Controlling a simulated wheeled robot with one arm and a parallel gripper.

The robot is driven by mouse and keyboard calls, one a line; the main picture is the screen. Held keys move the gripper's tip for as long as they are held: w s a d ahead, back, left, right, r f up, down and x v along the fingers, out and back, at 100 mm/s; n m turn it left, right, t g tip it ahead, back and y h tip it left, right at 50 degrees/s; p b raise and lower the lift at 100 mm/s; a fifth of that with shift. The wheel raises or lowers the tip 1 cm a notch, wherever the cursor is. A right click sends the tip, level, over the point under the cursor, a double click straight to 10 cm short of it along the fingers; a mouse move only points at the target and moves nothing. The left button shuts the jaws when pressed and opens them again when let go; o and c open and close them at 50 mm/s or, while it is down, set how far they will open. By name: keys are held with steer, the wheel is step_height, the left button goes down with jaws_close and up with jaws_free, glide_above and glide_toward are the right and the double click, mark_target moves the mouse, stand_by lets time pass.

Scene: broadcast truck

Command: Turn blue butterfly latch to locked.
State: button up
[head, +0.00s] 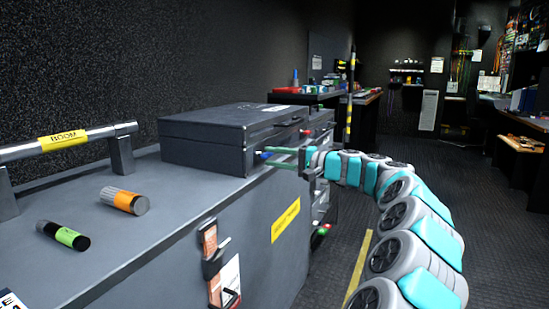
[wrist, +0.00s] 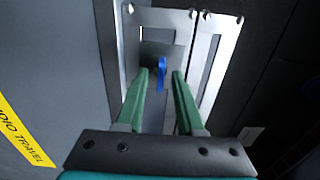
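The blue butterfly latch (wrist: 161,73) shows in the wrist view as a narrow blue tab on a metal plate (wrist: 184,20). In the head view a bit of blue (head: 264,155) shows on the front of the black case (head: 205,142), by the fingertips. My gripper (wrist: 162,76) has its two green fingers apart, one on each side of the tab's line. The tab appears just beyond or between the tips; I cannot tell whether they touch it. My gripper also shows in the head view (head: 268,158), reaching the case front from the right.
The case stands on a grey cabinet top (head: 170,190) with an orange-banded cylinder (head: 124,200), a green-banded cylinder (head: 63,235) and a metal rail (head: 60,146). A red knob (head: 304,133) is on the case's right part. Floor (head: 400,165) is open behind my arm.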

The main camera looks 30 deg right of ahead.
steer(key=v, duration=0.7)
steer(key=shift+s+d, duration=0.25)
steer(key=shift+s, duration=0.05)
stand_by(0.5)
